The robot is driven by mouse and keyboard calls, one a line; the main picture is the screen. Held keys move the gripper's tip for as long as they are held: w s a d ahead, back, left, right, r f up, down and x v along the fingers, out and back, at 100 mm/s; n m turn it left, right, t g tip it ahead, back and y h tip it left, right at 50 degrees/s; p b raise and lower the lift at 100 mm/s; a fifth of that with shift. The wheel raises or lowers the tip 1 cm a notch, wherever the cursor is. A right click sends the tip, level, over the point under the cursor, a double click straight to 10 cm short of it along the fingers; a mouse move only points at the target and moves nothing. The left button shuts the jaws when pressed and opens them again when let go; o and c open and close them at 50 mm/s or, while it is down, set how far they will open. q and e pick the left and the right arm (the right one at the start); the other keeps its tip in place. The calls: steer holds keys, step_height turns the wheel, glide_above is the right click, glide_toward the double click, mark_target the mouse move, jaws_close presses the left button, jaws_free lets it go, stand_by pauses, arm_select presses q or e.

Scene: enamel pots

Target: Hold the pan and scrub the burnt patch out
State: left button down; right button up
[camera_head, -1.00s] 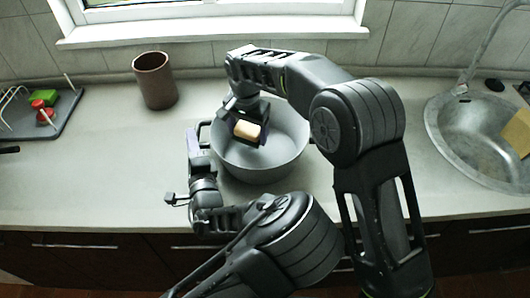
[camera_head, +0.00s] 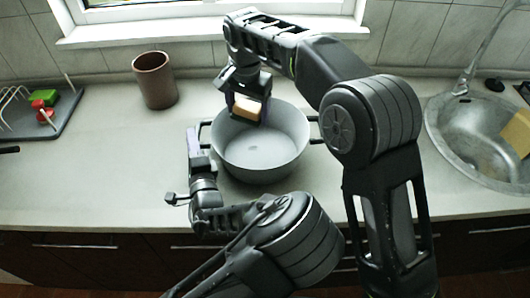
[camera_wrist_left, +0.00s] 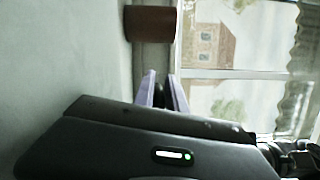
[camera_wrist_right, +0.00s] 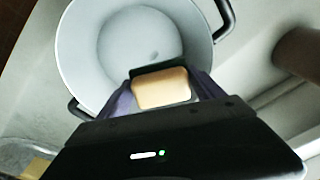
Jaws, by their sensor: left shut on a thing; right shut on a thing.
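The grey pan (camera_head: 275,157) stands upright on the worktop, its inside facing up. A small faint dark mark (camera_head: 252,148) shows on its floor; it also shows in the right wrist view (camera_wrist_right: 154,57). My left gripper (camera_head: 194,142) is shut on the pan's left handle (camera_head: 205,124); in the left wrist view its purple fingers (camera_wrist_left: 165,92) have a dark piece between them. My right gripper (camera_head: 246,100) is shut on a tan sponge (camera_head: 248,109), above the pan's far-left part. The sponge (camera_wrist_right: 162,88) is clear of the pan floor.
A brown cup (camera_head: 154,81) stands at the back left. A tray (camera_head: 55,122) with a rack and red and green items is at the far left. A sink (camera_head: 482,140) with a yellow cloth is at the right. The worktop left of the pan is clear.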

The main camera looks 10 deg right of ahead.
steer(key=d, duration=1)
stand_by(0.3)
glide_above(250, 149)
steer(key=shift+s, duration=0.15)
stand_by(0.4)
steer(key=shift+f, duration=0.1)
steer(key=shift+f, duration=4.85)
steer(key=shift+f, duration=1.25)
